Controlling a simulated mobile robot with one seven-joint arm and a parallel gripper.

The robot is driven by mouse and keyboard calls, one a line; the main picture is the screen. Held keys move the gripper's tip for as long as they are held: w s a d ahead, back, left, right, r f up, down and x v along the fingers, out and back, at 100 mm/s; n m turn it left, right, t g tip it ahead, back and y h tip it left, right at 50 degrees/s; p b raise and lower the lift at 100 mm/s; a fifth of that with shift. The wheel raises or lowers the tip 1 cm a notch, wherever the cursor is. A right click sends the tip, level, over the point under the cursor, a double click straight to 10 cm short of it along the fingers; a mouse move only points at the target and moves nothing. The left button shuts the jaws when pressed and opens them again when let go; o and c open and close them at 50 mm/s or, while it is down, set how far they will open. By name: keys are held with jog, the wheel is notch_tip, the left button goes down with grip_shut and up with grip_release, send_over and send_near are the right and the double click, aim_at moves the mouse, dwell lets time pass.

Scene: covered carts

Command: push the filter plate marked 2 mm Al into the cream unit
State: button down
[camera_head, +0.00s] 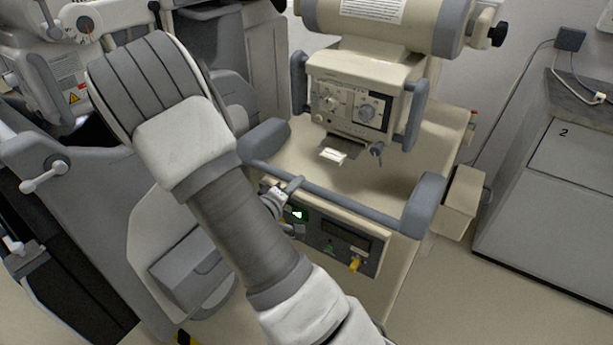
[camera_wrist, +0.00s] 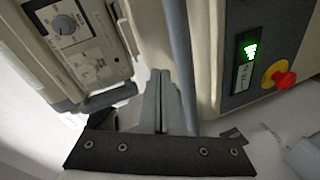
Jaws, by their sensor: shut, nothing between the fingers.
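The cream unit (camera_head: 352,68) is a box with knobs and a dial on its front, at the upper middle of the head view; its knobbed face also shows at upper left in the wrist view (camera_wrist: 88,62). A dark plate with a white label (camera_head: 333,156) sticks out below the front of the unit. Its label is too small to read. My gripper (camera_head: 297,182) is at the grey-blue rail in front of the unit, apart from the plate. In the wrist view my gripper (camera_wrist: 160,74) has its fingers together and empty. I cannot make out the plate there.
The grey-blue rail (camera_head: 345,207) crosses the cart's front, close by my fingers. Below it is a panel with a green display (camera_head: 297,214). A red and yellow button (camera_wrist: 279,77) shows in the wrist view. The cream cart top (camera_head: 385,185) is mostly clear. A grey cabinet (camera_head: 560,215) stands right.

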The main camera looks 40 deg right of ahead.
aim_at(329, 161)
jog(key=shift+s+d+r+n+g+h+b, duration=0.2)
jog(key=shift+d+h, duration=0.35)
jog(key=shift+d, duration=0.7)
jog(key=shift+w+d+r+n+h+b, duration=0.1)
jog(key=shift+d+r+n+h, duration=0.3)
jog(key=shift+d, duration=0.9)
jog(key=shift+s+d+r+n+g+h+b, duration=0.1)
jog(key=shift+d+r+h, duration=0.1)
jog(key=shift+d+h, duration=0.75)
jog(key=shift+y, duration=0.3)
jog(key=shift+x, duration=2.7)
jog(key=shift+s, duration=0.1)
